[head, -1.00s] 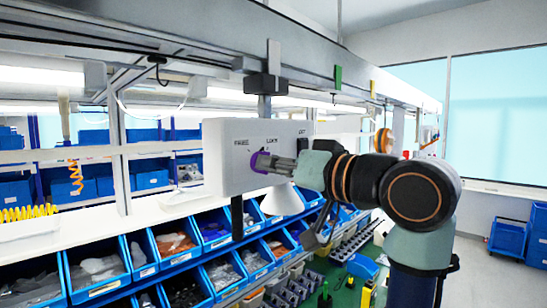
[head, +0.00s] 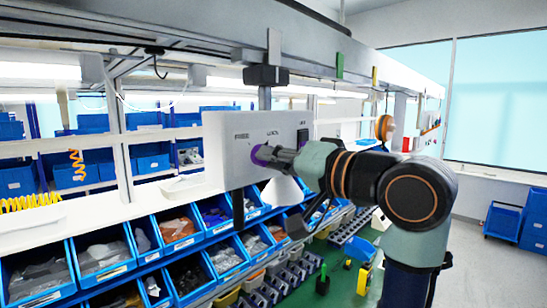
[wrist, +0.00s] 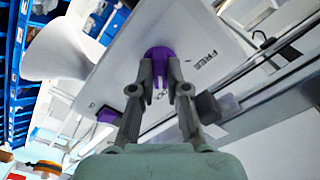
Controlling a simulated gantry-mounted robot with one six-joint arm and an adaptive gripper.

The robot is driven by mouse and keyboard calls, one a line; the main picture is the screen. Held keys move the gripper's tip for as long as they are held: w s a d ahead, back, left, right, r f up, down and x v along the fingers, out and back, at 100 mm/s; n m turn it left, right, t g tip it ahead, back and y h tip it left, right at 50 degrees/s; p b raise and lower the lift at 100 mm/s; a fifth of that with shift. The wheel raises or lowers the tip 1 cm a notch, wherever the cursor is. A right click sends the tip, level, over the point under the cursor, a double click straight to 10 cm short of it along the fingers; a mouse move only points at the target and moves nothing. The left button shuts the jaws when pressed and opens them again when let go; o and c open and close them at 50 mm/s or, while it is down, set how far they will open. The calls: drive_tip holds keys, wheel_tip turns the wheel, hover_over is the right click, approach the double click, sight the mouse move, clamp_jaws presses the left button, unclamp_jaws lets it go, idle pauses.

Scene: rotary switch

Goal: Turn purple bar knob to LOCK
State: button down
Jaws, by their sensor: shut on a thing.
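The purple bar knob (head: 260,155) sits on the face of a white panel (head: 228,170). The panel carries a FREE label at its upper left and a LOCK label at its top middle. My gripper (head: 272,156) reaches the knob from the right and is shut on it. In the wrist view the knob (wrist: 160,56) shows between the two fingertips of my gripper (wrist: 160,88), with the FREE label to its right. The fingers hide part of the knob, and I cannot tell which label its bar points to.
A black switch (head: 302,138) sits at the panel's right side. A white cone (head: 282,192) is below the panel. Blue bins (head: 102,262) with parts fill the sloped rack below. A grey overhead beam (head: 190,30) runs above. Open floor lies at the right.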

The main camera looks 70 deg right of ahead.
drive_tip(key=c, duration=1.2)
unclamp_jaws()
drive_tip(key=shift+o, duration=0.2)
drive_tip(key=v, duration=1.2)
